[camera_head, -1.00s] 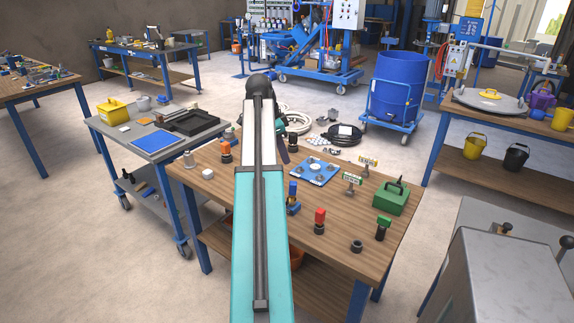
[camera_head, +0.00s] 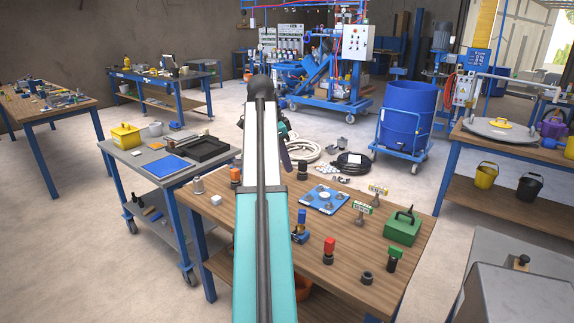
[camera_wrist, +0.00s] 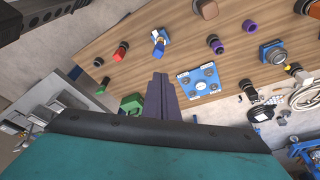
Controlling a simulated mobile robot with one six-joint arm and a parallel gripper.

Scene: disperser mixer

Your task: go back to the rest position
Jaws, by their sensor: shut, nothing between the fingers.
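My arm stretches forward over the wooden workbench (camera_head: 340,282) in the head view and hides part of it. My gripper (camera_wrist: 160,78) shows in the wrist view as two dark fingers pressed together, with nothing between them. In the head view only a dark piece of it (camera_head: 285,158) shows beside the arm. In the wrist view the fingers lie in front of the bench, between a blue plate (camera_wrist: 198,97) and a green box (camera_wrist: 131,104). They appear apart from both, though the height is hard to judge.
The bench carries the green box (camera_head: 402,229), the blue plate (camera_head: 316,194), a red-topped part (camera_head: 329,245) and other small parts. A grey cart (camera_head: 140,158) stands left. A blue drum (camera_head: 408,112) and coiled hoses (camera_head: 352,165) are behind. A grey metal housing (camera_head: 520,295) is close at right.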

